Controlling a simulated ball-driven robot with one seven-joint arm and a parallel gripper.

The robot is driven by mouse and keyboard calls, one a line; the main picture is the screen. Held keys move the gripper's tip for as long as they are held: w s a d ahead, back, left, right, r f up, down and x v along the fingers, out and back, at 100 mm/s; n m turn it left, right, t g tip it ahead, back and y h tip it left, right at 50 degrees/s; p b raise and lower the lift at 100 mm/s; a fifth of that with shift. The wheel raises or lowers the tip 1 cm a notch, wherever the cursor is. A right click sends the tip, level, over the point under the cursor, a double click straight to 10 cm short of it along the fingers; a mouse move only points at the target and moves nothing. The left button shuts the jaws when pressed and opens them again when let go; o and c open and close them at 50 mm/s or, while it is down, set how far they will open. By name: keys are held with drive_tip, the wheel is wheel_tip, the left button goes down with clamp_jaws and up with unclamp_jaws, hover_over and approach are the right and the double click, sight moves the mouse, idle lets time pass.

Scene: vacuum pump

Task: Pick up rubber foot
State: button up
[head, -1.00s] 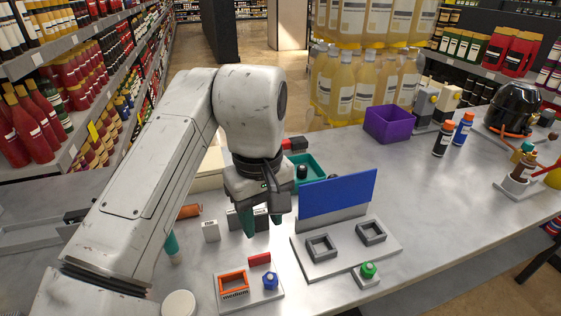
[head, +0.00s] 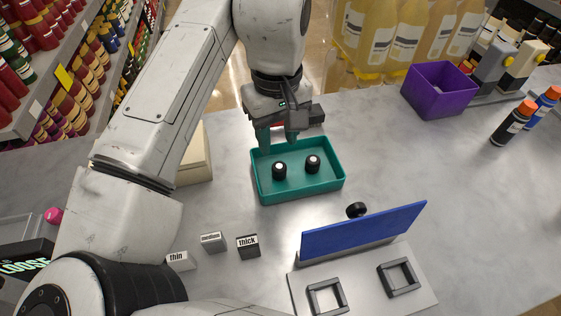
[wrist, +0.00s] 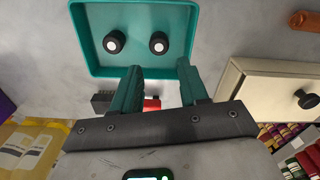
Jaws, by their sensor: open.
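Two black rubber feet with white round centres stand in a teal tray (head: 297,193). The left foot (head: 279,171) and the right foot (head: 313,164) are a little apart. In the wrist view they show as a left one (wrist: 114,41) and a right one (wrist: 158,42). A third black round piece (head: 356,209), perhaps another foot, lies on the table outside the tray, behind the blue panel. My gripper (head: 278,138) is open and empty above the tray's far edge. Its teal fingers (wrist: 160,72) point toward the feet and touch neither.
A blue upright panel (head: 362,231) on a grey base with two square frames (head: 398,277) stands right of the tray. Blocks marked thin (head: 180,261), medium (head: 213,242) and thick (head: 248,246) stand in front. A purple bin (head: 440,90) and bottles (head: 513,123) are at right.

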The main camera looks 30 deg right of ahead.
sight(280, 167)
wheel_tip(280, 167, down, 3)
drive_tip(key=shift+s+f, duration=0.2)
drive_tip(key=shift+f, duration=1.15)
drive_tip(key=shift+s+f, duration=0.2)
drive_tip(key=shift+f, duration=1.1)
drive_tip(key=shift+c, duration=0.2)
drive_tip(key=c, duration=0.8)
